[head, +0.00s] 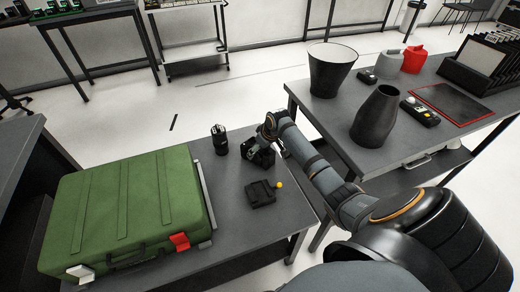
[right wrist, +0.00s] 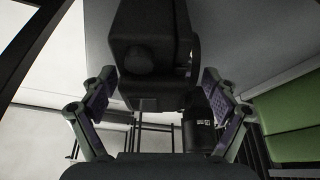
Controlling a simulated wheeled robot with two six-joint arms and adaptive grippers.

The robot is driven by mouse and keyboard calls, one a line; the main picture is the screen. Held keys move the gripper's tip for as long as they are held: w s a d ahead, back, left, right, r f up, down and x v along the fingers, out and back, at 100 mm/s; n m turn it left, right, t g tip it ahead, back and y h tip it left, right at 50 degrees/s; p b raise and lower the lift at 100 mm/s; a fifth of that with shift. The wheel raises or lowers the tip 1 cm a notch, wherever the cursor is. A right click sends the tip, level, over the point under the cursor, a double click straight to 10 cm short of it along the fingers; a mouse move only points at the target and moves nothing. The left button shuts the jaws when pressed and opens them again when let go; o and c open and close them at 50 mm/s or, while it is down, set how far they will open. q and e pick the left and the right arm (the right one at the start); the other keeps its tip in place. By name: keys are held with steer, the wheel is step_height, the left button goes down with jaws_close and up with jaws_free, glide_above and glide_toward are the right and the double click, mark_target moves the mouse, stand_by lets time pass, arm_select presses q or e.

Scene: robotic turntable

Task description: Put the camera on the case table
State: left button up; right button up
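The black camera (head: 262,157) is at the right part of the case table (head: 235,220), between the fingers of my right gripper (head: 268,142). The large green case (head: 130,210) lies on the left of the same table. My left gripper is not in view.
A black cylindrical item (head: 219,140) stands left of the camera. A flat black device with a yellow ball (head: 264,193) lies in front of it. Another table (head: 310,105) at right holds a black bucket (head: 330,70), a dark vase (head: 376,117) and a red-edged tray (head: 450,102).

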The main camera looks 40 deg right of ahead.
steer(key=shift+s+r, duration=0.1)
steer(key=shift+r, duration=0.25)
steer(key=p+v, duration=0.1)
steer(key=v, duration=1)
steer(key=shift+r+p, duration=0.15)
steer(key=shift+p, duration=0.25)
steer(key=shift+s, duration=0.15)
